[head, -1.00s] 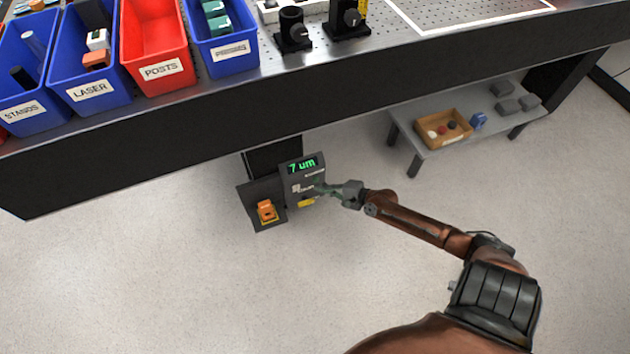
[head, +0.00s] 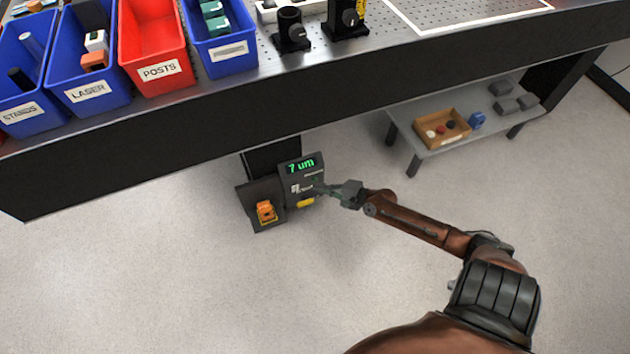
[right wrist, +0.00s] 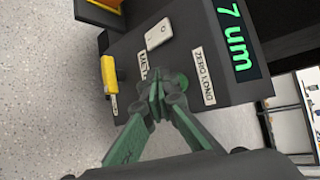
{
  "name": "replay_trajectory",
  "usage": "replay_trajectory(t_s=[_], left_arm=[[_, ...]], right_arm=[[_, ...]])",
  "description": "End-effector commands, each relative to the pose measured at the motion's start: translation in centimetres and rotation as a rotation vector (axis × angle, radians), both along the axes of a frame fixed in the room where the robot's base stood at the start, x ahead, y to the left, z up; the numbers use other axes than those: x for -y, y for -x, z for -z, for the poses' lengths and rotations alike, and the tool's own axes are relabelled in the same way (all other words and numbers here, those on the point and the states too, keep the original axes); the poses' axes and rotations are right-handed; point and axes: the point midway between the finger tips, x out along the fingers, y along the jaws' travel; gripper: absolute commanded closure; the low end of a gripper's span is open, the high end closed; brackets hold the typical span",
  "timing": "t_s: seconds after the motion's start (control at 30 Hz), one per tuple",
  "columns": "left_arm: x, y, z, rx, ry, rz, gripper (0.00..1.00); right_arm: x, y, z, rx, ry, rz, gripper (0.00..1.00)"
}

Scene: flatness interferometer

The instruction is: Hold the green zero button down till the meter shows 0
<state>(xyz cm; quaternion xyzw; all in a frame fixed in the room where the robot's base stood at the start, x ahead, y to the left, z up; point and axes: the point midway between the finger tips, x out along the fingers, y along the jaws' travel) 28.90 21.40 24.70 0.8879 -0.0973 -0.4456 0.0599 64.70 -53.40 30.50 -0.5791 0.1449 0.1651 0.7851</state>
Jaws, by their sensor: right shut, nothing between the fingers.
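The meter (head: 292,175) is a dark grey box under the bench edge, and its green display (head: 301,165) reads 7 um. In the right wrist view the display (right wrist: 238,38) also reads 7 um. My right gripper (head: 321,189) is shut and empty, with its fingertips at the meter's face. In the right wrist view, the fingertips (right wrist: 158,95) are beside the label marked ZERO (LONG (right wrist: 203,78). A round dark green button (right wrist: 181,82) shows partly behind the fingers. I cannot tell whether they touch or press it. My left gripper is not in view.
A yellow control (head: 306,202) sits low on the meter, with an orange switch (head: 266,211) on a dark panel to its left. A white switch (right wrist: 159,33) is near the fingers. The bench edge (head: 330,80) overhangs above. A low shelf (head: 420,150) stands right; the floor is clear.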

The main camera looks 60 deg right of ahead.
Motion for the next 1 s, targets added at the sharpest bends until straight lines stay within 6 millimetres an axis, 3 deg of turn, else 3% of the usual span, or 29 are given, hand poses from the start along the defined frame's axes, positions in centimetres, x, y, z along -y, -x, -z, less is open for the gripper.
replay_trajectory(t_s=[1.0], left_arm=[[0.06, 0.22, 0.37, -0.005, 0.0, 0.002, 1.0]], right_arm=[[0.56, -0.81, -0.03, 0.0, 0.0, 0.0, 1.0]])
